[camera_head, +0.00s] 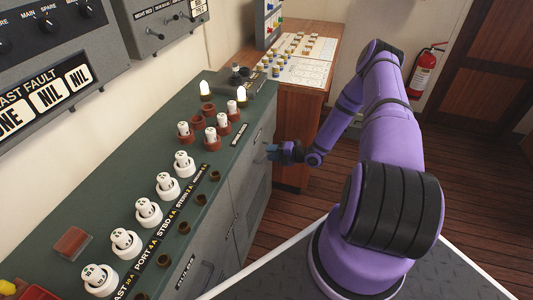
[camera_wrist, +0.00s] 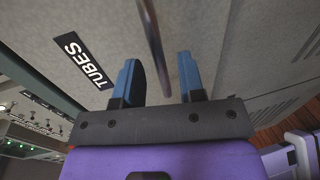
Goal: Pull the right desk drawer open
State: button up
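The right desk drawer (camera_head: 257,136) has a grey front at the far end of the green-topped desk. In the wrist view its front (camera_wrist: 215,45) fills most of the picture, with a black "TUBES" label (camera_wrist: 88,60). A thin metal handle (camera_wrist: 155,42) stands out from it. My gripper (camera_head: 276,152) is at the drawer front in the head view. In the wrist view my gripper (camera_wrist: 158,68) is open, its two blue fingers either side of the handle, with gaps showing on both sides. The drawer looks shut. Contact with the handle cannot be told.
The desk top (camera_head: 90,210) carries white knobs, brown sockets and lit lamps. More grey fronts with handles lie nearer along the desk. A wooden cabinet (camera_head: 293,130) stands beyond it. Wooden floor (camera_head: 300,215) is clear beside the desk. A fire extinguisher (camera_head: 424,72) hangs at the back.

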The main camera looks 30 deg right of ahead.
jog(key=shift+x, duration=1.25)
jog(key=shift+c, duration=0.4)
grip_shut()
jog(key=shift+s, duration=0.1)
jog(key=f+v, duration=0.2)
jog(key=v, duration=1.1)
jog(key=s+f+v, duration=0.1)
jog(key=f+v, duration=0.2)
jog(key=v, duration=0.9)
jog(key=shift+s+d+f, duration=0.15)
jog(key=shift+s+d, duration=0.15)
jog(key=shift+d, duration=0.3)
jog(key=shift+o, duration=0.4)
grip_release()
